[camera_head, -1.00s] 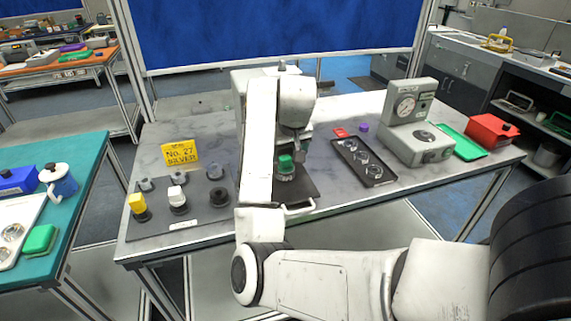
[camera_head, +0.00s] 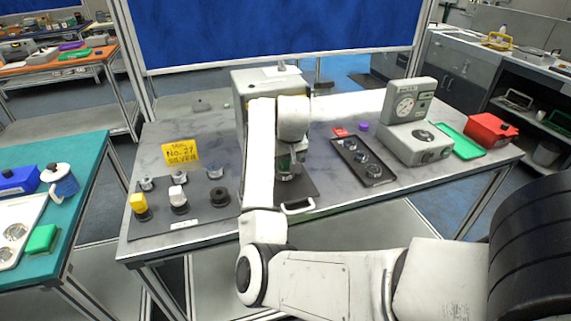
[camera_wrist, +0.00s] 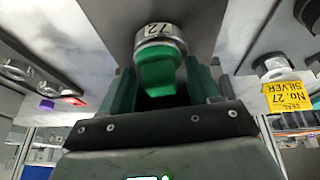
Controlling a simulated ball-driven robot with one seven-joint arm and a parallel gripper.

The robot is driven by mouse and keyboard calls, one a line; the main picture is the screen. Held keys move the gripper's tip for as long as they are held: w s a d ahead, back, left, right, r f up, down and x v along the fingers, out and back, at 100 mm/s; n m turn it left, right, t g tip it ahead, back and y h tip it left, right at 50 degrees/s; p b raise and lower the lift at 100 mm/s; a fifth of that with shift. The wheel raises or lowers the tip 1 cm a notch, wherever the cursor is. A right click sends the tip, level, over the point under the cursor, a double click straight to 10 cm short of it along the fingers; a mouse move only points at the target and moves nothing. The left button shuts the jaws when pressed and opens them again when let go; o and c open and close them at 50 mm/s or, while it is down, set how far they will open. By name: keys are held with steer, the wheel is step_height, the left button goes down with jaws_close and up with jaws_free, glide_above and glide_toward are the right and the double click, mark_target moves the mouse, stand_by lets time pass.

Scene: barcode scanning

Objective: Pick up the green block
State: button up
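A green block (camera_wrist: 160,72) tops a round silver piece (camera_wrist: 158,32) marked with digits in the wrist view. In the head view the green block (camera_head: 283,163) is mostly hidden by my gripper, above a dark tray at the machine's front. My gripper (camera_wrist: 160,80) is open, with a dark green finger on each side of the block. I see gaps between the fingers and the block, and no clear contact. In the head view my gripper (camera_head: 297,150) is right over the piece. Another green block (camera_head: 41,240) lies on the teal table at left.
A grey machine (camera_head: 268,78) stands just behind my arm. A dark mat (camera_head: 160,222) with several knobs and a yellow sign (camera_head: 181,152) are to its left. A black tray (camera_head: 364,160), a dial gauge (camera_head: 407,108) and a red box (camera_head: 490,130) are to its right.

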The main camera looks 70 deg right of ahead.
steer(key=c, duration=0.9)
steer(key=shift+r, duration=0.15)
